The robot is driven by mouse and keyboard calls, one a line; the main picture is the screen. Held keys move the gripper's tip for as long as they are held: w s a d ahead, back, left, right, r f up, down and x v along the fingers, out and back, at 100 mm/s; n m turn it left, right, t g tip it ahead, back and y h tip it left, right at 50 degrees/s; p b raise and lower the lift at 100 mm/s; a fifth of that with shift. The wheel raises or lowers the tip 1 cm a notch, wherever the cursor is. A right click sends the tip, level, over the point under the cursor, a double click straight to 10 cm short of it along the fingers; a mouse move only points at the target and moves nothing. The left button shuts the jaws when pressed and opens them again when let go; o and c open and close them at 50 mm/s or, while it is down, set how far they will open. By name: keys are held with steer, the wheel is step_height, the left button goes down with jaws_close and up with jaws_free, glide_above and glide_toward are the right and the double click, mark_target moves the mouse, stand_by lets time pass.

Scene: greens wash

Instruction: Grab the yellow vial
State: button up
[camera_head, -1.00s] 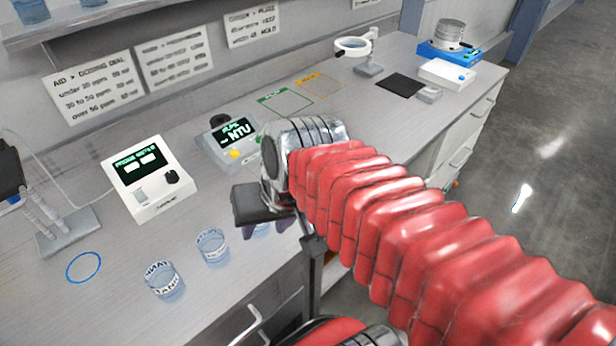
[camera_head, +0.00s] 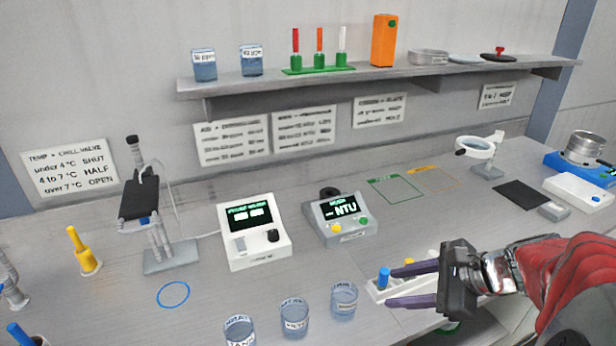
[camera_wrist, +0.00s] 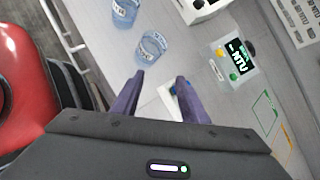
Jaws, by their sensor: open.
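My gripper (camera_head: 391,287) is open, with its two purple fingers pointing left over a small white rack (camera_head: 376,292). A blue-capped vial (camera_head: 384,278) stands in the rack near the fingertips. A small yellow-orange cap (camera_head: 408,262) shows just behind the upper finger and may be the yellow vial; its body is hidden. A green cap (camera_head: 420,250) shows further back. In the wrist view the open fingers (camera_wrist: 160,77) have nothing visibly held between them. The rack (camera_wrist: 167,98) is partly hidden by the right finger there.
Three labelled beakers (camera_head: 294,318) stand left of the gripper at the bench front. The NTU meter (camera_head: 342,218) and a white meter (camera_head: 254,236) stand behind. A yellow-handled fixture (camera_head: 83,250) is far left. Bench around the blue ring (camera_head: 173,295) is clear.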

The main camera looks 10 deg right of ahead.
steer(key=s+d+m+t+h, duration=0.1)
steer(key=d+m+t, duration=0.3)
steer(key=d+m, duration=0.5)
steer(key=d, duration=0.3)
steer(key=shift+s+d+r+h, duration=0.15)
steer(key=shift+s+d+h, duration=0.1)
steer(key=shift+d+h, duration=0.15)
steer(key=shift+a, duration=0.1)
steer(key=shift+x, duration=4.35)
steer(key=shift+r, duration=0.1)
steer(key=shift+x, duration=2.65)
steer(key=shift+w+r, duration=0.1)
steer(key=shift+r, duration=0.1)
jaws_close()
